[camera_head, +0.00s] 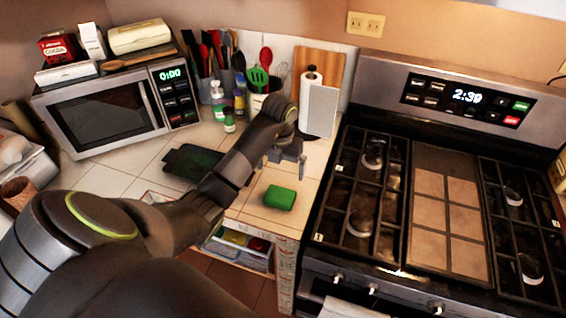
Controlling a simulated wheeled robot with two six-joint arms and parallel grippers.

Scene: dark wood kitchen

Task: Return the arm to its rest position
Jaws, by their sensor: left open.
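My left arm comes in from the lower left and reaches over the tiled counter. My left gripper (286,157) points down above the counter, with its fingers apart and nothing seen between them. A green sponge (280,197) lies on the tiles just below and in front of the gripper, apart from it. My right gripper does not show in this view.
A microwave (108,108) with boxes on top stands at the left. A dark flat item (190,160) lies behind my arm. The stove (440,200) fills the right. A drawer (238,250) stands open below the counter.

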